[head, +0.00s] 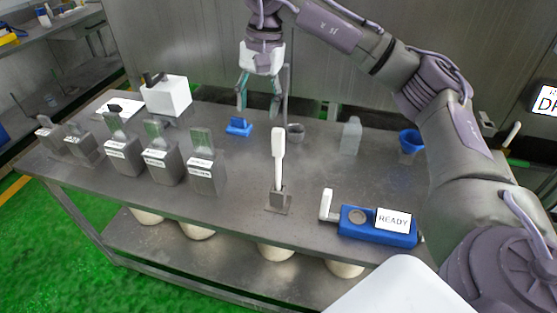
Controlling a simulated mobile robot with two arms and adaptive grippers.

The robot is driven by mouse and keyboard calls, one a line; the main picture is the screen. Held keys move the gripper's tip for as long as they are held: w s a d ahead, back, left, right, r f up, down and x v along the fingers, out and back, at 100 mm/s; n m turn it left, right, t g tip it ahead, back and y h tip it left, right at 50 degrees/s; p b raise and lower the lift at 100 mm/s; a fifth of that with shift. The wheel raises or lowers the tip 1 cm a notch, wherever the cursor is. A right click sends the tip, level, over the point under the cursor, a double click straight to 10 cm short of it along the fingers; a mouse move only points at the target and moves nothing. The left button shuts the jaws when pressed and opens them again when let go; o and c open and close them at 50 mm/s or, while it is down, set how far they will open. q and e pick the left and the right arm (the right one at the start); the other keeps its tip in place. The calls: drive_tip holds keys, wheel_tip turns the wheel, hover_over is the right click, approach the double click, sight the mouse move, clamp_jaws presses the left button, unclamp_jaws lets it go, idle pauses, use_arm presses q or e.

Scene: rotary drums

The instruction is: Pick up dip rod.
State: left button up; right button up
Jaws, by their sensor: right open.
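A thin dark upright rod (287,75), which looks like the dip rod, stands at the back of the steel table, its lower end beside or in a small grey cup (296,131); I cannot tell which. My right gripper (258,106) points down with its fingers apart and nothing between them. It hangs above the back of the table, just left of the rod. A white-handled tool (278,158) stands upright in a small metal holder (278,202) nearer the front. My left gripper is out of view.
A blue block (239,127) lies below my right gripper. Several grey labelled boxes (206,177) stand at left. A white box (167,96), a pale bottle (351,136) and a blue cup (410,143) stand at the back. A blue device reading READY (372,235) lies at front right.

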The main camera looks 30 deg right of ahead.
sight(278, 140)
drive_tip(key=d+r+h, duration=0.2)
drive_tip(key=d, duration=0.2)
drive_tip(key=f, duration=0.7)
drive_tip(key=shift+s+d+f, duration=0.15)
drive_tip(key=shift+s+f, duration=0.2)
drive_tip(key=shift+s, duration=0.05)
drive_tip(key=shift+f, duration=0.3)
drive_tip(key=shift+f+p, duration=0.35)
drive_tip(key=shift+f, duration=0.2)
wheel_tip(278, 140, down, 4)
drive_tip(key=shift+w+d+r+p, duration=0.1)
drive_tip(key=shift+r+p, duration=0.1)
drive_tip(key=shift+p, duration=0.55)
drive_tip(key=shift+f, duration=0.3)
clamp_jaws()
